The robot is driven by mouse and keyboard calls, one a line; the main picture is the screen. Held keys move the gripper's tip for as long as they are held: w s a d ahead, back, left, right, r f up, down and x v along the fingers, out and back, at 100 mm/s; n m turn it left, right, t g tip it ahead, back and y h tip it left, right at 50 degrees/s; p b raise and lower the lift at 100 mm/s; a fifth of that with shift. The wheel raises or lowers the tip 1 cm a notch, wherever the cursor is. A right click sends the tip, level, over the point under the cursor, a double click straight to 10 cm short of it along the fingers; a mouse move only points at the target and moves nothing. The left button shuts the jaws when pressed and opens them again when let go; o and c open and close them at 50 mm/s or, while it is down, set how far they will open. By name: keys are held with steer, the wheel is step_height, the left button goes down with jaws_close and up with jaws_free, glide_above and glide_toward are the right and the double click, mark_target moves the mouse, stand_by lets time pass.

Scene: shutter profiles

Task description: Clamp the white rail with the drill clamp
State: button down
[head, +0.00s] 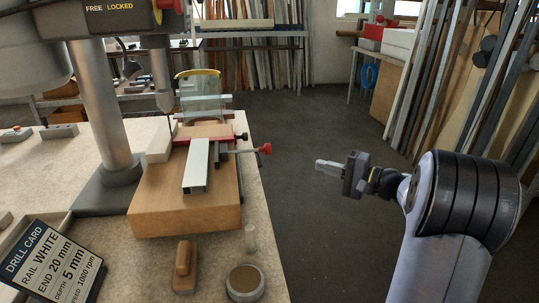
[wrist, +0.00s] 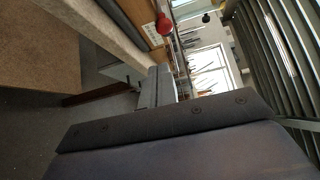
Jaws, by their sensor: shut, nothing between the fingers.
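The white rail (head: 196,166) lies lengthwise on a wooden block under the drill, its open end facing me. The drill clamp (head: 222,141) is at the rail's far part, with a red bar, dark rods and a red handle (head: 265,149) sticking out to the right past the block. I cannot tell whether its jaw touches the rail. My gripper (head: 322,166) is shut and empty, over the floor right of the bench and apart from the handle. In the wrist view the shut fingers (wrist: 158,84) point away, and a red knob (wrist: 164,25) shows above them.
The drill press column (head: 100,110) stands left of the wooden block (head: 190,215). A clear guard with a yellow edge (head: 200,90) is behind the clamp. A wooden brush (head: 185,265), a round tin (head: 245,282) and a drill card (head: 55,262) lie in front. The aisle floor is clear.

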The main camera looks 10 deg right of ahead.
mark_target(243, 151)
steer(key=x, duration=1.3)
steer(key=shift+s+r+t+p, duration=0.15)
steer(key=shift+r+t+p, duration=0.2)
steer(key=shift+r, duration=0.25)
steer(key=shift+a, duration=0.15)
steer(key=a+b, duration=0.5)
steer(key=a, duration=0.3)
steer(key=shift+a+r, duration=0.1)
steer(key=shift+a, duration=0.05)
